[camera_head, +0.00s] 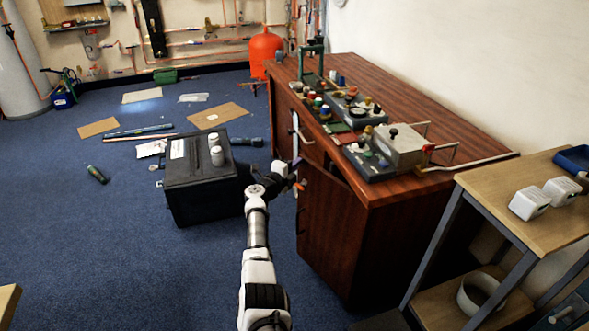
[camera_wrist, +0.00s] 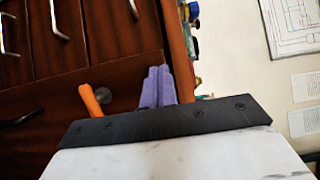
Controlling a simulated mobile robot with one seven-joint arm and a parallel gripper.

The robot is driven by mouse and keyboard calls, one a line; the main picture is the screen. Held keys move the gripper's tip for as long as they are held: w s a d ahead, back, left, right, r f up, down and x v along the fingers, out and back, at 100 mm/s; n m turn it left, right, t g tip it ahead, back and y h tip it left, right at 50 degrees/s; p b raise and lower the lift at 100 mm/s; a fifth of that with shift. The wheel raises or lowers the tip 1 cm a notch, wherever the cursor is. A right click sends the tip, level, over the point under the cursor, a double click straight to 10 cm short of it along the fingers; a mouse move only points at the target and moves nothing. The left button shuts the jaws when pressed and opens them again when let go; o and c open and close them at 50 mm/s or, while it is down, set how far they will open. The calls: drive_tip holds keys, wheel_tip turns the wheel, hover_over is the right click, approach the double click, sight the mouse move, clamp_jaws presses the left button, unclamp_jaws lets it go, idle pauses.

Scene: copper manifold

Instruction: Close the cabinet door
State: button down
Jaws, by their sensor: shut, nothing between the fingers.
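The reddish-brown wooden cabinet (camera_head: 400,110) stands right of centre in the head view. A front door panel (camera_head: 333,225) appears to stand somewhat ajar, its top edge angled out from under the worktop; the exact gap is unclear. My gripper (camera_head: 297,164) is at the cabinet's front, close to the door's upper part; I cannot tell whether it touches. In the wrist view its purple fingers (camera_wrist: 156,86) are together and empty, with an orange part beside them. Brown cabinet panels (camera_wrist: 125,85) lie behind them, with metal handles (camera_wrist: 59,20) at upper left.
A black box (camera_head: 190,185) with two small white containers on top stands left of my gripper. A wooden-topped table (camera_head: 520,215) with white devices is at the right. Valves and fittings crowd the worktop.

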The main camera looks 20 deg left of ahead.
sight(309, 160)
drive_tip(key=shift+w+d+b, duration=0.75)
drive_tip(key=shift+w+b, duration=0.3)
drive_tip(key=shift+b, duration=0.1)
drive_tip(key=shift+w+d+b, duration=0.7)
drive_tip(key=shift+w+b, duration=0.3)
drive_tip(key=shift+b, duration=0.15)
drive_tip(key=shift+w+d+b, duration=0.75)
drive_tip(key=shift+w+b, duration=0.3)
drive_tip(key=shift+b, duration=0.1)
drive_tip(key=shift+a, duration=0.1)
